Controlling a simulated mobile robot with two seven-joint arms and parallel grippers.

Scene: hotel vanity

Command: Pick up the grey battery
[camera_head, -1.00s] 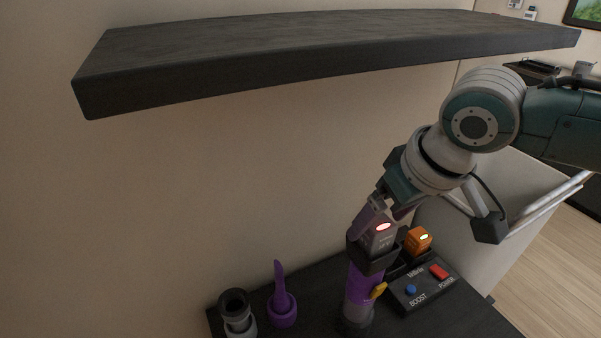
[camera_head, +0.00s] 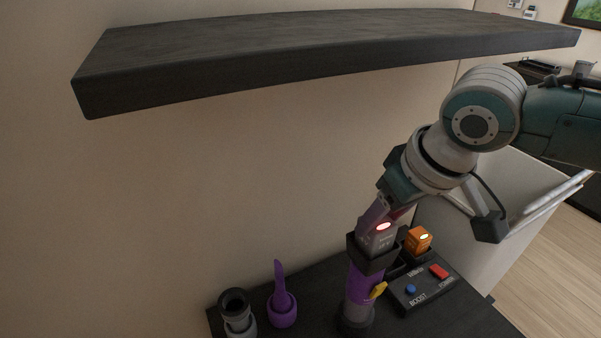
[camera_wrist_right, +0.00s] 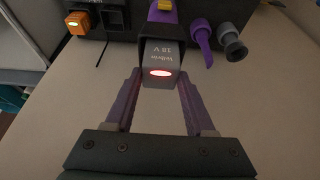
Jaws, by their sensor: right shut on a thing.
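The grey battery (camera_head: 382,238) has a lit red oval on its end and sits in the dark collar at the top of an upright purple device (camera_head: 362,285). In the right wrist view the battery (camera_wrist_right: 162,65) shows "18 V" lettering, with one purple finger on each side. My right gripper (camera_head: 384,217) comes down from above and is shut on the battery; the fingertips (camera_wrist_right: 160,84) are at its sides. The battery's lower part is hidden inside the collar. My left gripper is in no view.
An orange battery (camera_head: 418,240) with a lit end stands behind a dark control box (camera_head: 423,288) with red and blue buttons. A purple attachment (camera_head: 282,305) and a grey nozzle (camera_head: 237,312) stand to the left. A dark shelf (camera_head: 300,68) overhangs above.

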